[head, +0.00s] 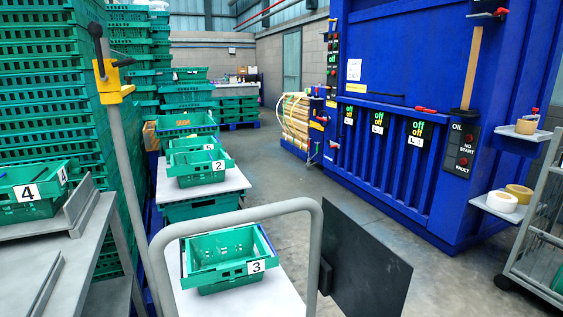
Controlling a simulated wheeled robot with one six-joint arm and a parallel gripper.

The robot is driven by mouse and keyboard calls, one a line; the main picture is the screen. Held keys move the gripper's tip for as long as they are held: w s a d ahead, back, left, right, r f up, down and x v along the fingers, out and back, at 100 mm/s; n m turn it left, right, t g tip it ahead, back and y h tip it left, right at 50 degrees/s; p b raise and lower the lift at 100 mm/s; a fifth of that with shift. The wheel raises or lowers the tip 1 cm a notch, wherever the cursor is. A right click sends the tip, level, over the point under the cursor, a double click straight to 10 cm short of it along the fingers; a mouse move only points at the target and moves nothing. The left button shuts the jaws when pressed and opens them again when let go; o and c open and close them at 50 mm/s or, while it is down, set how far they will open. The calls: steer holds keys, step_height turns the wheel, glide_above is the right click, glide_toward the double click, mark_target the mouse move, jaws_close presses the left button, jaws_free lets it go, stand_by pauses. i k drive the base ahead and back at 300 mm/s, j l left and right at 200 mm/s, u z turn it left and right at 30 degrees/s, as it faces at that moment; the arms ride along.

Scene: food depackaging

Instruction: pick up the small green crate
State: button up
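Several small green crates with number labels are in the head view. The crate labelled 3 (212,269) sits upright on a light-topped surface at the bottom centre, behind a grey tube handle, and looks empty. The crate labelled 2 (197,171) stands on a light table left of centre, with the crate labelled 1 (188,145) just behind it. The crate labelled 4 (28,208) sits on a grey bench at the left edge, partly cut off. The task does not say which crate. My gripper is not in view.
Tall green crate stacks (45,110) line the left. The grey tube handle (232,217) and a dark panel (362,268) stand in the foreground. A big blue machine (420,130) fills the right, beside a metal shelf trolley (540,235). Bare floor (290,182) runs down the middle.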

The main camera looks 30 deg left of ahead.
mark_target(199, 170)
steer(key=i+l+z, duration=0.55)
steer(key=i, duration=0.2)
steer(key=i+l+z, duration=0.1)
steer(key=i+z, duration=0.2)
steer(key=i+u, duration=0.7)
steer(key=i+l+u, duration=0.15)
steer(key=i+u, duration=0.2)
steer(key=i+j+u, duration=0.2)
steer(key=u, duration=0.25)
steer(key=i+u, duration=0.95)
steer(key=i+l+u, duration=0.1)
steer(key=u, duration=0.4)
steer(key=i+l+u, duration=0.2)
steer(key=i+u, duration=0.25)
steer(key=i+l+u, duration=0.65)
steer(key=u, duration=0.2)
steer(key=i+l+u, duration=0.2)
steer(key=l+u, duration=0.25)
steer(key=l, duration=0.1)
